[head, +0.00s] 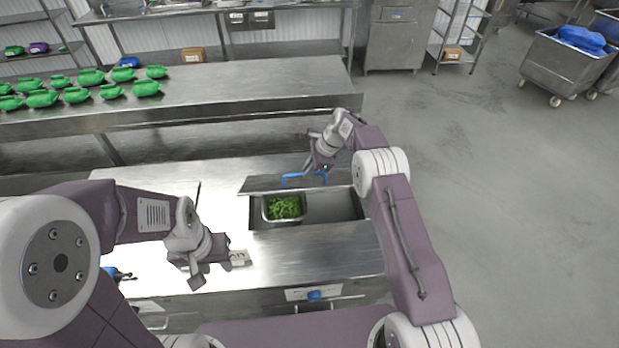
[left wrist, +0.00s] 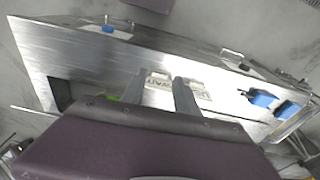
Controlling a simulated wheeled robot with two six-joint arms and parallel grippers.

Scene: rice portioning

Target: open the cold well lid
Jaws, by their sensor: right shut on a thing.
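The cold well lid (head: 262,184) is a grey metal panel at the back of the well opening, standing tilted up and back. Its blue handle (head: 291,180) is at its upper edge. My right gripper (head: 320,171) is shut on the handle's right part; its fingertips are small in view. The well (head: 335,205) is uncovered, and a metal pan (head: 266,210) of chopped greens (head: 284,208) sits in its left side. My left gripper (head: 212,268) is open and empty over the counter, left of the well; its parted fingers show in the left wrist view (left wrist: 161,88).
A blue-handled item (head: 118,274) is at the counter's left. The counter's front right is clear.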

